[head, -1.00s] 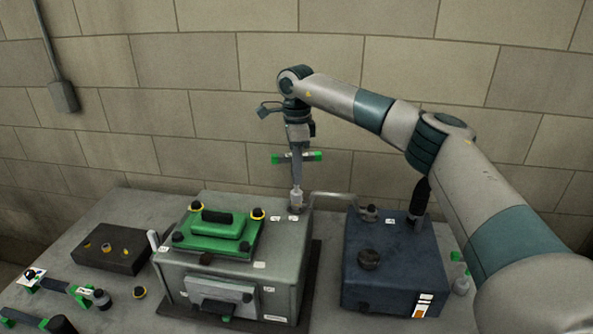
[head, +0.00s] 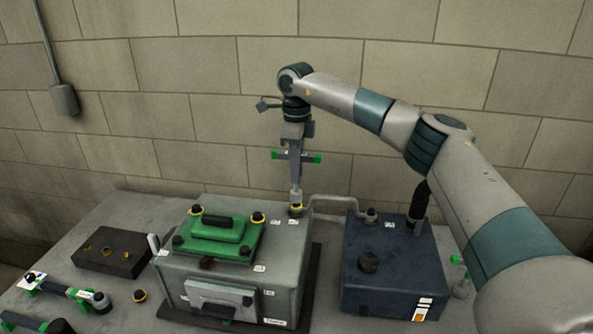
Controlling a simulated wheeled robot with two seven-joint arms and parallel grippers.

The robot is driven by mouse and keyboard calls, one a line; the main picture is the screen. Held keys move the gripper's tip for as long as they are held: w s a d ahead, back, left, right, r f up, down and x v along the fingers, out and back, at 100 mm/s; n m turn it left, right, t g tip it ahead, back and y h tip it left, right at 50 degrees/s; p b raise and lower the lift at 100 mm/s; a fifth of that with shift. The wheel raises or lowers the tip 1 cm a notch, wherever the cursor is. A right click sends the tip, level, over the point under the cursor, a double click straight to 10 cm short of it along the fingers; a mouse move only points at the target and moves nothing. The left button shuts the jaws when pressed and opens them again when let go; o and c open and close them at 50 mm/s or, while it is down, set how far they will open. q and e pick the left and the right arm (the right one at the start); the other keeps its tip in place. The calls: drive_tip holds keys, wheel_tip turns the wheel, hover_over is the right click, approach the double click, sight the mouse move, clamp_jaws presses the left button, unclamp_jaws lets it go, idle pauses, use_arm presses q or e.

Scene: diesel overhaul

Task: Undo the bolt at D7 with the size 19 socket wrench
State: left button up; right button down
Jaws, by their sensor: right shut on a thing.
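My right gripper (head: 295,146) points down over the back right corner of the grey engine block (head: 285,262). It is shut on a socket wrench (head: 296,172), a grey upright tool with a crossbar that has green ends. The wrench's lower end is just above or on a dark, yellow-ringed bolt (head: 296,209) at that corner; I cannot tell whether they touch. Small white labels lie beside the bolt, too small to read, so D7 and the size 19 mark cannot be confirmed. My left gripper is not in view.
A green cover (head: 213,236) with yellow-ringed bolts sits on the block. A thin pipe (head: 335,199) runs from near the bolt to a dark blue box (head: 395,265). Green-handled tools (head: 75,293) lie at front left, near a dark tray (head: 112,252).

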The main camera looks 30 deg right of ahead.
drive_tip(key=m, duration=0.4)
drive_tip(key=m+b, duration=0.1)
drive_tip(key=m, duration=0.6)
drive_tip(key=shift+m, duration=0.3)
drive_tip(key=m, duration=0.4)
drive_tip(key=shift+b, duration=0.35)
drive_tip(key=m+b, duration=0.1)
drive_tip(key=m, duration=0.6)
drive_tip(key=shift+w, duration=0.1)
drive_tip(key=m+b, duration=0.1)
drive_tip(key=m, duration=0.5)
drive_tip(key=shift+m, duration=0.4)
drive_tip(key=shift+f+b, duration=0.5)
drive_tip(key=shift+f, duration=0.25)
